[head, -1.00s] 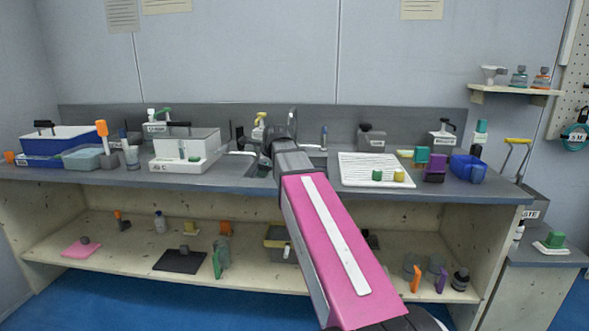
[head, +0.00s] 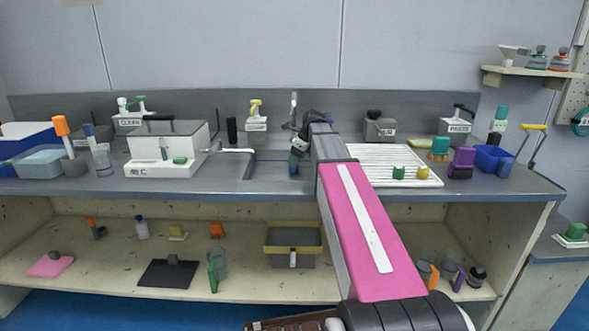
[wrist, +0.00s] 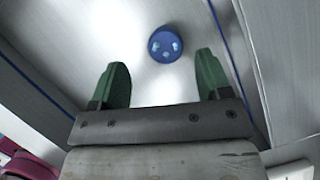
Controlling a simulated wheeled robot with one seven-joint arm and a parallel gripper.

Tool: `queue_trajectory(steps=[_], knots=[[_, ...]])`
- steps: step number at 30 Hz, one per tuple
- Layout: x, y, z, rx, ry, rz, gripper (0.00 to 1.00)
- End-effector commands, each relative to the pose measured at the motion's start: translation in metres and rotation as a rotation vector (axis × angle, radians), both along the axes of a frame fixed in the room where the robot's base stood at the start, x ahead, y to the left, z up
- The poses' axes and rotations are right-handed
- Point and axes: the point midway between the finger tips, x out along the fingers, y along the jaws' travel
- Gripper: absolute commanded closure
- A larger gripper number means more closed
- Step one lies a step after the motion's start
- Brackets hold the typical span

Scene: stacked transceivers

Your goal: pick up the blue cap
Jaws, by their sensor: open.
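The blue cap (wrist: 165,44) shows in the wrist view as a small round disc with pale spots, lying on a grey metal surface with raised edges that looks like the sink basin. My gripper (wrist: 161,58) is open, its two green fingers apart and nothing between them. The cap lies ahead of the fingertips, roughly centred in the gap, and is not held. In the head view my gripper (head: 295,162) points down over the sink area; I cannot make out the cap clearly there.
A white rack (head: 390,168) with green and yellow pieces stands right of my arm. A clear-lidded white box (head: 165,150) stands left of the sink. A tap (head: 235,150) reaches toward the basin from the left. Basin walls border the cap.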

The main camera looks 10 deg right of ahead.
Motion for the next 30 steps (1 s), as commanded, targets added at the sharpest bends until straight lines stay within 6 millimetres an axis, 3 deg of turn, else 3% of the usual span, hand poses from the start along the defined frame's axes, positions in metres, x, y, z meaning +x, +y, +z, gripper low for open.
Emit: queue_trajectory(steps=[12,20,22,25,30], knots=[[0.015,0.010,-0.043,-0.001,0.000,0.001,0.29],[0.016,0.011,-0.047,-0.001,-0.002,0.000,0.29],[0.016,0.011,-0.047,-0.001,-0.001,0.001,0.45],[0.016,0.011,-0.047,-0.001,-0.001,0.001,0.78],[0.016,0.011,-0.046,-0.001,-0.001,0.001,0.86]])
